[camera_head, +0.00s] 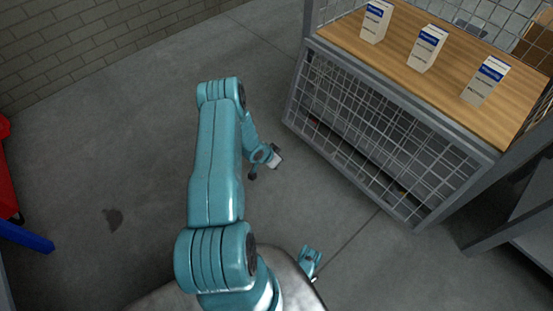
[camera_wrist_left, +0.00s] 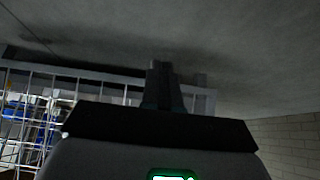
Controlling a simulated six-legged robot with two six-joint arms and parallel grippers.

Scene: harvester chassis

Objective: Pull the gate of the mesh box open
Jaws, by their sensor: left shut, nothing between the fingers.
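The mesh box stands at the right in the head view, with a wooden deck (camera_head: 440,62) above a grey-framed wire mesh front (camera_head: 375,135). This front panel looks closed, flush with the frame; I cannot make out a handle or latch. My left gripper (camera_head: 275,160) is left of the mesh front, apart from it, with bare floor between. In the left wrist view its dark fingers (camera_wrist_left: 164,85) are shut and empty. Behind them runs a grey barred frame (camera_wrist_left: 90,77), with mesh at the left.
Several white-and-blue cartons (camera_head: 427,48) stand on the deck. A brick wall (camera_head: 90,40) is at the upper left, and a red and blue object (camera_head: 25,236) at the left edge. Grey metal framing (camera_head: 515,230) stands at the lower right. Floor left of the box is clear.

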